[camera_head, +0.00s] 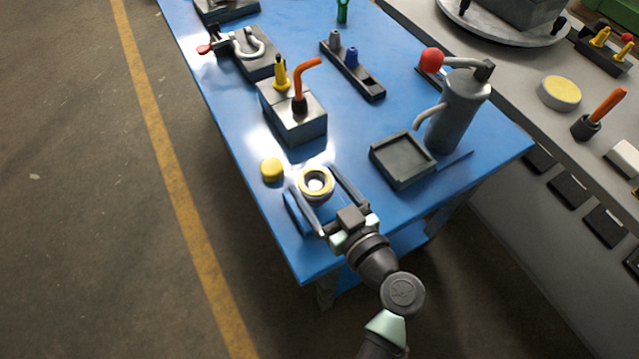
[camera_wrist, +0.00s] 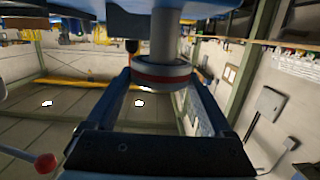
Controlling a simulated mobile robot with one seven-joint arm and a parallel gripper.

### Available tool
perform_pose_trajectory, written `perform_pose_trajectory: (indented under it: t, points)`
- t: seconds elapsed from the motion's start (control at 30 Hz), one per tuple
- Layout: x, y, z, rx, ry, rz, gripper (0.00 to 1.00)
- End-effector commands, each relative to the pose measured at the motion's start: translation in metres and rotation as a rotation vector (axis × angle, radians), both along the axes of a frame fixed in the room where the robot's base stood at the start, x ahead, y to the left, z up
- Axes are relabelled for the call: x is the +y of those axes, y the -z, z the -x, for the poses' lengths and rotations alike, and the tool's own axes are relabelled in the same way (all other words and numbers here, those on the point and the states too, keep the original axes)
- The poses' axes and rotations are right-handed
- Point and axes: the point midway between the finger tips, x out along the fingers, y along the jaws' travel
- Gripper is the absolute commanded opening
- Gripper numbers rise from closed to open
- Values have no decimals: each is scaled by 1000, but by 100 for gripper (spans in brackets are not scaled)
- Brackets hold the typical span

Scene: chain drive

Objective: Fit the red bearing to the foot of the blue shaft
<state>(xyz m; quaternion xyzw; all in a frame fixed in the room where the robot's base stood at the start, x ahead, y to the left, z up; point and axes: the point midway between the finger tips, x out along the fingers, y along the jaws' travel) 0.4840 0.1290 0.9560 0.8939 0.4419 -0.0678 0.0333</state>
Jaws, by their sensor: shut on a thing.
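In the wrist view a thick grey ring with a red band, the red bearing (camera_wrist: 163,79), sits between the fingertips of my gripper (camera_wrist: 161,74). My gripper is shut on it. A grey upright shaft (camera_wrist: 164,38) rises from the ring's upper face; no blue shows on this part. The shaft and ring look in line, but I cannot tell how far the ring is seated. In the head view my gripper (camera_head: 313,174) is at the near end of the blue table, its fingers either side of a round part with a yellow ring (camera_head: 316,194). The red band is hidden there.
A yellow cap (camera_head: 271,169) stands just left of my gripper. A grey block (camera_head: 295,128) with tools stands behind it. A dark square tray (camera_head: 402,161) and a grey cylinder with a red-knobbed lever (camera_head: 460,105) are to the right. A blue table edge (camera_wrist: 215,5) hangs overhead in the wrist view.

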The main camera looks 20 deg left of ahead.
Motion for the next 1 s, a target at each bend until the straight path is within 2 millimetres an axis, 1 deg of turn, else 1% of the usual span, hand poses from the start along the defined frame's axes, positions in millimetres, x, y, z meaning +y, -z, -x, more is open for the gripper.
perform_pose_trajectory:
  t: [1.0]
  points:
    - [0, 21, 0, -3, 0, -1, 5]
